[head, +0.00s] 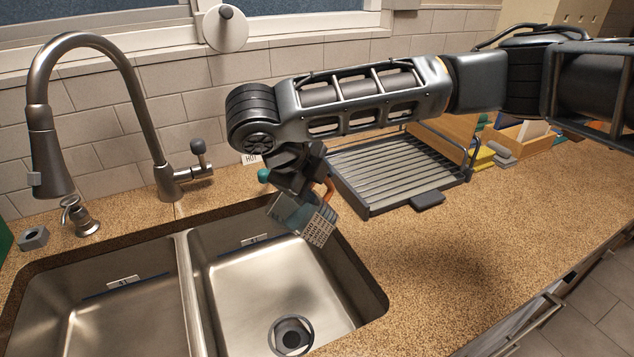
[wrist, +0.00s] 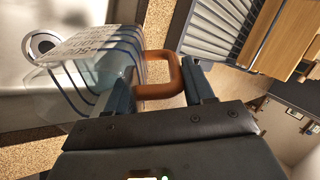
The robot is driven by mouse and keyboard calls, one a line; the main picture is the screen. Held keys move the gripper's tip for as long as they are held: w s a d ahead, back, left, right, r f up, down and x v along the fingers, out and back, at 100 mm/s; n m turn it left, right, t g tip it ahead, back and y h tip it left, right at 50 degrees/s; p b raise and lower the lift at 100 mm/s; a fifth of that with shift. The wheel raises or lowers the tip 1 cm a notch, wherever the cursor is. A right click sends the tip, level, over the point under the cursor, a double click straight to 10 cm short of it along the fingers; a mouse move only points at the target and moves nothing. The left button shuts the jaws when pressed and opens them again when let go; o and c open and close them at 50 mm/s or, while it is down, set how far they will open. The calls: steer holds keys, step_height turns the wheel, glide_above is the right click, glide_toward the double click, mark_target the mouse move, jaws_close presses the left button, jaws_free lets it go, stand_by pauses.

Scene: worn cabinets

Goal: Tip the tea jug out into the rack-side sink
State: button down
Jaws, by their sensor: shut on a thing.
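The tea jug (head: 290,212) is see-through and bluish, with a printed white label and an orange handle (head: 328,190). It hangs tilted over the back right part of the rack-side sink (head: 262,287), the right basin. My gripper (head: 308,180) is shut on the jug's handle from above. In the wrist view the jug (wrist: 88,75) lies to the left, and its handle (wrist: 160,75) sits between the fingers of my gripper (wrist: 160,88). I cannot tell how much liquid the jug holds. The rack-side sink shows a round drain and no visible liquid.
The dish rack (head: 395,172) stands on the counter just right of the sink. The counter front right (head: 450,250) is clear.

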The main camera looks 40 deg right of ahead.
steer(key=shift+a, duration=0.1)
steer(key=shift+a+r+h, duration=0.1)
steer(key=shift+r+h, duration=0.05)
steer(key=shift+h, duration=0.45)
steer(key=shift+a, duration=0.1)
steer(key=shift+a+t+h, duration=0.15)
steer(key=shift+t+h, duration=0.15)
steer(key=shift+h, duration=0.3)
steer(key=shift+a, duration=0.1)
steer(key=shift+s+a+h, duration=0.15)
steer(key=shift+h, duration=0.35)
steer(key=shift+a, duration=0.1)
steer(key=shift+a+h, duration=0.25)
steer(key=shift+h, duration=0.35)
